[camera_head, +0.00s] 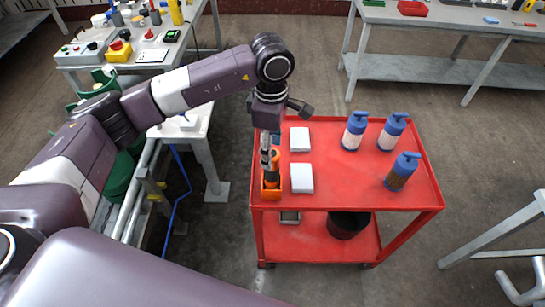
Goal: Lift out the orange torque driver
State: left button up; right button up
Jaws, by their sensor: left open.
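The orange torque driver (274,158) stands upright in an orange holder (271,193) at the left edge of the red cart's top. Its upper part shows orange, with a dark part below. My left gripper (270,140) comes down from above beside the driver's top. It is open, with one finger spread to the right and the other hanging close to the driver. I cannot tell whether that finger touches it. My right gripper is not in view.
The red cart (345,184) carries two white boxes (302,178) near the holder and several blue-topped cylinders (402,172) at the right. A dark round container (347,224) stands on the lower shelf. Workbenches (440,72) stand behind.

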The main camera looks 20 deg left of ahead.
aim_at(272, 174)
pick_arm(q)
jog(key=shift+f+b, duration=0.4)
jog(key=shift+f, duration=0.4)
jog(key=shift+w+f, duration=0.1)
jog(key=shift+f, duration=0.55)
notch_tip(272, 174, down, 6)
jog(key=shift+r+p, duration=0.1)
jog(key=shift+p, duration=0.9)
jog(key=shift+f, duration=0.45)
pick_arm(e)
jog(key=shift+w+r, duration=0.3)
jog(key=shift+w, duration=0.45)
